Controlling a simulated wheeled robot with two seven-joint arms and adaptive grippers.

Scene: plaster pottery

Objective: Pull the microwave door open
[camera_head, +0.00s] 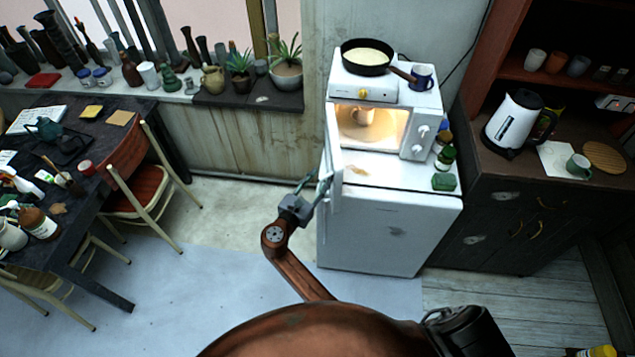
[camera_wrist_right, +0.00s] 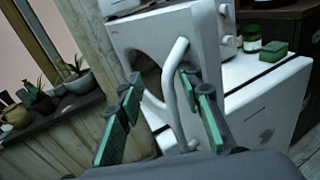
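The white microwave (camera_head: 417,130) stands on a small white fridge (camera_head: 375,235). In the wrist view, the door (camera_wrist_right: 145,50) has a dark window and a curved white handle (camera_wrist_right: 170,95). My right gripper (camera_head: 316,188) is at the door's outer side. Its green-padded fingers (camera_wrist_right: 160,88) are spread apart, with the handle appearing between them. I cannot tell whether either finger touches it. My left gripper is not in view.
A pan (camera_head: 367,57) and a blue mug (camera_head: 422,77) sit on the microwave. A green sponge (camera_head: 444,182) and jar lie beside it. A cabinet with a kettle (camera_head: 513,120) stands right. A chair (camera_head: 140,190) and cluttered table stand left, with open floor between.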

